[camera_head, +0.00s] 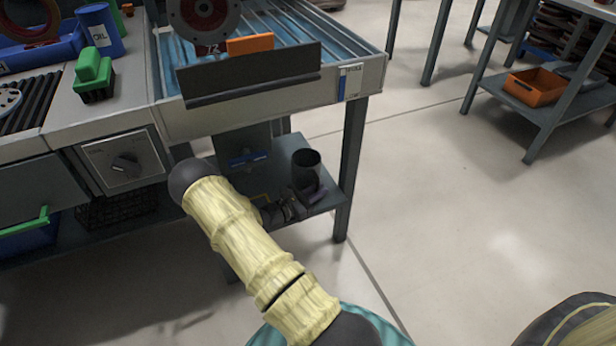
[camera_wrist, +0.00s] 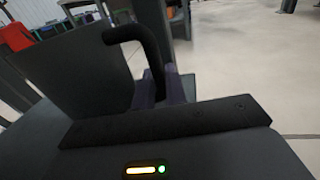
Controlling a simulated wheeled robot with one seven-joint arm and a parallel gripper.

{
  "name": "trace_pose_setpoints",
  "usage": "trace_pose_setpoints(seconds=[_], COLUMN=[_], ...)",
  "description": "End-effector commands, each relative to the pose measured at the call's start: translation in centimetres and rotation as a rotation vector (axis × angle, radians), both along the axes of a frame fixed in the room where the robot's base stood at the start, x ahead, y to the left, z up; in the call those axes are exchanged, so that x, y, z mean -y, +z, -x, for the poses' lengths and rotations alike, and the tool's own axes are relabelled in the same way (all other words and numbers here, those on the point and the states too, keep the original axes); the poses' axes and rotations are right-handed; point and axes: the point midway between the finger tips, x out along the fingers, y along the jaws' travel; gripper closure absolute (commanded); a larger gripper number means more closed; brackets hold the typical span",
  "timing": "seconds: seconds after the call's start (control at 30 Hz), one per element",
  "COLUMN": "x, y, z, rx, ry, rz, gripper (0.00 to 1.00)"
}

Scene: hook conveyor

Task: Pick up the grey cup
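The grey cup (camera_head: 306,168) stands upright, dark and open-topped, on the lower shelf of the conveyor bench in the head view. In the wrist view the cup's dark wall (camera_wrist: 82,78) fills the left side, and its curved black handle (camera_wrist: 134,36) faces my gripper. My gripper (camera_wrist: 162,88) has its purple fingers close together on either side of the handle's lower part. It appears shut on the handle; the contact itself is partly hidden. In the head view my gripper (camera_head: 314,194) is low beside the cup, partly hidden by my arm.
The shelf (camera_head: 328,203) carrying the cup lies under the conveyor (camera_head: 362,50), with a bench leg (camera_head: 350,165) just right of the cup. Open floor lies to the right.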

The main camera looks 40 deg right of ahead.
Motion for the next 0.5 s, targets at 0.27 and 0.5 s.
trace_pose_setpoints(seconds=[0.27,0.5], x=[0.0,-0.01], y=[0.01,0.5], z=[0.0,-0.01], rx=[0.0,0.0], ry=[0.0,0.0], rz=[0.0,0.0], gripper=[1.0,1.0])
